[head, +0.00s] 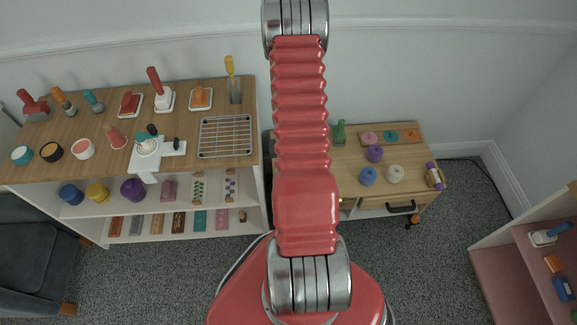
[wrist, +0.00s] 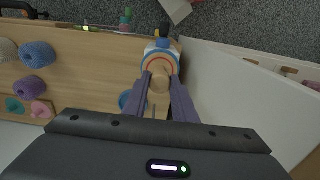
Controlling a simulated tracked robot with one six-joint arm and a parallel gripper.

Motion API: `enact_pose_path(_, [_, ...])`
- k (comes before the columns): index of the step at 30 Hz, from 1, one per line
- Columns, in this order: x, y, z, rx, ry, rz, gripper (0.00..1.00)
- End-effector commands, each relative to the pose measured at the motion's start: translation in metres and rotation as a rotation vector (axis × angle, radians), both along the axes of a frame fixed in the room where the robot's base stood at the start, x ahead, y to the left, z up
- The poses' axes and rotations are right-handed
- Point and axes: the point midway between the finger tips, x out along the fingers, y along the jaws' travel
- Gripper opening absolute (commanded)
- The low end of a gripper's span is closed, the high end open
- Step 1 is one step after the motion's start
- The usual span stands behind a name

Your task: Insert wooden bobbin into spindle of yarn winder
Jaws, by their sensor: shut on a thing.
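In the wrist view my gripper (wrist: 158,78) has its two grey-purple fingers closed on a pale wooden piece (wrist: 160,83), which looks like the wooden bobbin; the fingers hide part of it. Just beyond it is a white piece with coloured arcs (wrist: 161,58) and a blue top; I cannot tell whether it touches the bobbin. In the head view a white device (head: 147,147) with a round top and dark knobs, which looks like the yarn winder, stands at the front edge of the left shelf's top. My gripper is out of the head view, and its spindle is too small to make out.
A wooden cart (head: 345,168) at the right holds yarn balls, with a blue one (head: 368,175), and coloured discs. A wire rack (head: 225,136) lies right of the white device; small bowls and tools crowd its left. A white panel (wrist: 225,85) stands close right of my fingers in the wrist view.

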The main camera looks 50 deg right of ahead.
Motion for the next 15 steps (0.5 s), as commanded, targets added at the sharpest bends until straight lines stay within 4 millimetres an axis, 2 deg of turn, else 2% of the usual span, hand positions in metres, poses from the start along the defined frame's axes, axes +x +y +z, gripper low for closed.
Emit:
enact_pose_path(12, [0.0,0.0001,-0.0042,0.0,0.0,0.0,0.05])
enact_pose_path(13, [0.0,0.0001,-0.0042,0.0,0.0,0.0,0.25])
enact_pose_path(15, [0.0,0.0001,-0.0042,0.0,0.0,0.0,0.3])
